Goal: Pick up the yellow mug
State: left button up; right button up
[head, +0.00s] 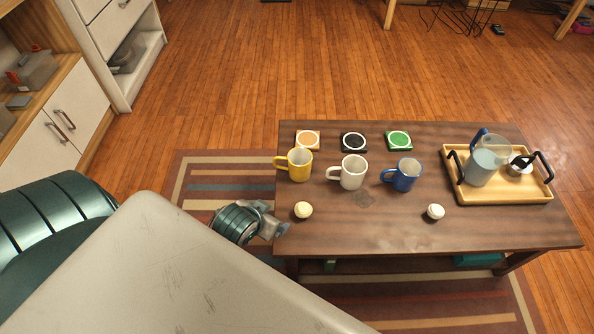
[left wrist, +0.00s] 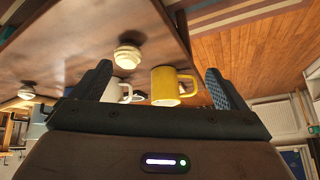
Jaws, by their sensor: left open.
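The yellow mug (head: 300,165) stands upright on the left part of the dark wooden table (head: 470,229), its handle pointing left. In the left wrist view the yellow mug (left wrist: 165,86) shows between my spread fingers, farther off. My left gripper (head: 277,226) is at the table's left edge, nearer than the mug and apart from it. In the left wrist view my left gripper (left wrist: 158,88) is open and empty. My right gripper is not in view.
A white mug (head: 353,172) and a blue mug (head: 406,175) stand to the right. Orange (head: 308,140), black (head: 354,142) and green (head: 399,140) coasters lie behind. Small pale round objects (head: 303,210) (head: 435,211) sit in front. A wooden tray (head: 487,198) holds a pitcher (head: 485,166).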

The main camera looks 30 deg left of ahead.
aim_at(305, 152)
pick_arm(q)
jog(key=w+a+f+t, duration=0.1)
jog(key=w+t, duration=0.1)
jog(key=w, duration=0.6)
jog(key=w+a+f+t+b, duration=0.1)
jog(key=w+a+f+t, duration=0.1)
jog(key=w, duration=0.7)
jog(key=w+a+f+t+b, duration=0.1)
jog(key=w+f+t, duration=0.1)
jog(key=w, duration=0.6)
jog(key=shift+w+a+n+t, duration=0.15)
jog(key=shift+w+n+t, duration=0.15)
jog(key=shift+n, duration=0.1)
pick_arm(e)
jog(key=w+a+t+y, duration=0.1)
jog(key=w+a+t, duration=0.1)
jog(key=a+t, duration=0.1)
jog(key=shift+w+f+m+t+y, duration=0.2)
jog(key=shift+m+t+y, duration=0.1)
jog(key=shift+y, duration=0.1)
pick_arm(q)
jog(key=c, duration=1)
jog(key=shift+c, duration=1)
jog(key=shift+r, duration=0.15)
